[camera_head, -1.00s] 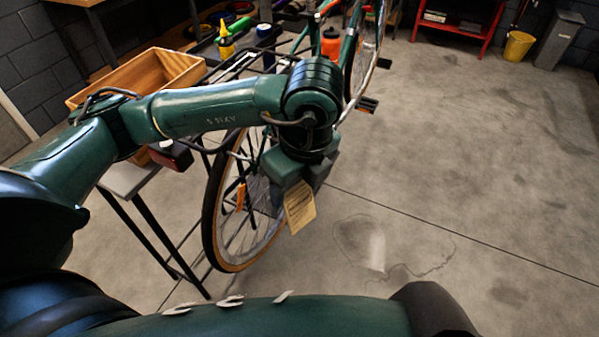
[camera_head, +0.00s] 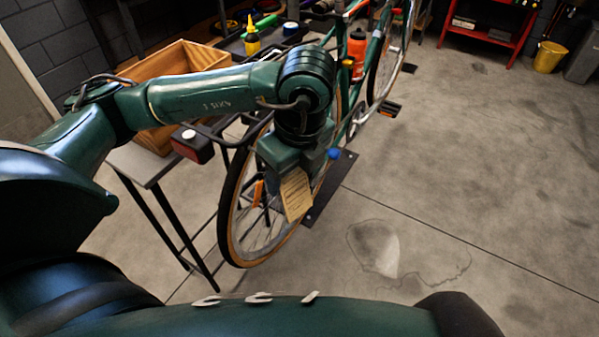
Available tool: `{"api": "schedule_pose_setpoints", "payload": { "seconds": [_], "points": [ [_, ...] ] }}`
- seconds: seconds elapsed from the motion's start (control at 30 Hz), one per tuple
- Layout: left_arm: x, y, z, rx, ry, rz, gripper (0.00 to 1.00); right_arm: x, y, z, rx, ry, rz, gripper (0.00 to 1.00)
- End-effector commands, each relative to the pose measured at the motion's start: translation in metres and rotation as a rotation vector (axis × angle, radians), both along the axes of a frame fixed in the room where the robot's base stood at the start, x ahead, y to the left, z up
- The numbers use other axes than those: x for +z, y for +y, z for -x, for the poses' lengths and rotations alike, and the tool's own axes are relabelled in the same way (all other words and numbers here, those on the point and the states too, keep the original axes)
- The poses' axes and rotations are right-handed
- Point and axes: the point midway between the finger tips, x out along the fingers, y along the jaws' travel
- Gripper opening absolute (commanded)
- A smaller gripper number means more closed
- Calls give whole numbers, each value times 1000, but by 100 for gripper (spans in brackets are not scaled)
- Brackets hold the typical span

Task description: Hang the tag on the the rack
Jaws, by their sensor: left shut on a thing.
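A beige paper tag (camera_head: 296,195) hangs below my left gripper (camera_head: 290,168), which is shut on it. Printed lines show faintly on the tag. The gripper is in front of the bike's rear wheel, and its fingertips are mostly hidden by its own body. The black rear rack (camera_head: 222,122) of the green bike is partly covered by my left arm, just behind and left of the gripper. The tag is apart from the rack. My right gripper is not in view.
The bike's rear wheel (camera_head: 228,225) stands beside a small table (camera_head: 138,162) with a wooden crate (camera_head: 185,58). A red rear light (camera_head: 191,145) sits at the rack's end. An orange bottle (camera_head: 357,50) is on the frame. Open floor lies right.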

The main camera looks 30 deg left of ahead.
Motion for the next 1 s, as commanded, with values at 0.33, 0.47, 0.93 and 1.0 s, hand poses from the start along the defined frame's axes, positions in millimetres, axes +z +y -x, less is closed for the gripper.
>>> {"api": "schedule_pose_setpoints", "payload": {
  "seconds": [0.33,0.47,0.93,1.0],
  "points": [
    [-2,22,-2,1,-1,-1,34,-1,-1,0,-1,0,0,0],
    [-2,29,-2,2,0,0,34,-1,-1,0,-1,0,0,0],
    [-11,52,-4,0,0,0,34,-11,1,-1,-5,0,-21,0],
    [-12,52,-4,0,-1,1,34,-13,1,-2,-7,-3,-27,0]
  ]
}}
